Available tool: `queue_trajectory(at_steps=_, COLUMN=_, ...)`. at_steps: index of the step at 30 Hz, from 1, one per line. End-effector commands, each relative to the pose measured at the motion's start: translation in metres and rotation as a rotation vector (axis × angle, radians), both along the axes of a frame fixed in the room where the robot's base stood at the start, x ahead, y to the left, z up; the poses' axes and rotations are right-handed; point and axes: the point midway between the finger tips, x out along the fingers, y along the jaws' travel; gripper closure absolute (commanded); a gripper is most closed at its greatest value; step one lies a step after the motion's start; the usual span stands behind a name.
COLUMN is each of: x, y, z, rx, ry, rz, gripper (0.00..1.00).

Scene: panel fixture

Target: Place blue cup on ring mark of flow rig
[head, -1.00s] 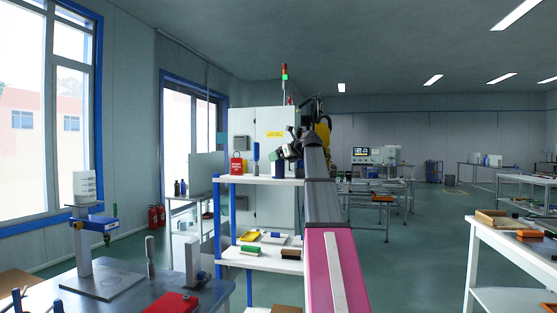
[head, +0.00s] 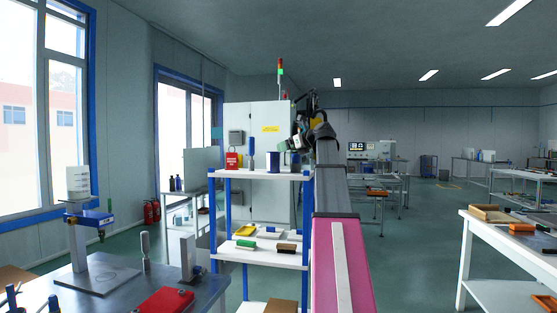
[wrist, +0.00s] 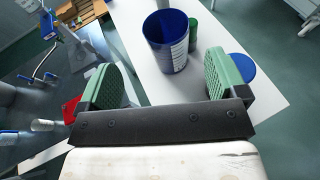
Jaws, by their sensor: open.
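The blue cup (head: 272,161) stands upright on the white top shelf of the blue-framed rack. In the wrist view the blue cup (wrist: 165,50), with a pale printed label, lies beyond the gap between my green finger pads, apart from them. My gripper (head: 295,142) is open and empty, just above and right of the cup in the head view; its fingers (wrist: 162,80) are wide apart in the wrist view. The flow rig (head: 78,235) is on the metal bench at left. Its grey base plate bears the ring mark (head: 112,276), which looks bare.
A green cylinder (wrist: 193,36) is close beside the cup. A red box (head: 165,301) and upright metal parts (head: 187,257) stand on the bench near the rig.

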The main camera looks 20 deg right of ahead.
Motion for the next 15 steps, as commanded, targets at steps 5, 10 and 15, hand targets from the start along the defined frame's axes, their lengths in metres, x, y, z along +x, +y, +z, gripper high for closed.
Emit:
queue_trajectory(at_steps=5, x=0.013, y=0.009, z=-0.007, rx=0.010, ry=-0.014, rz=-0.001, gripper=0.09)
queue_trajectory(at_steps=10, x=0.025, y=0.016, z=-0.011, rx=0.009, ry=-0.013, rz=0.000, gripper=0.09)
queue_trajectory(at_steps=15, x=0.039, y=0.020, z=-0.014, rx=0.009, ry=-0.012, rz=-0.001, gripper=0.09)
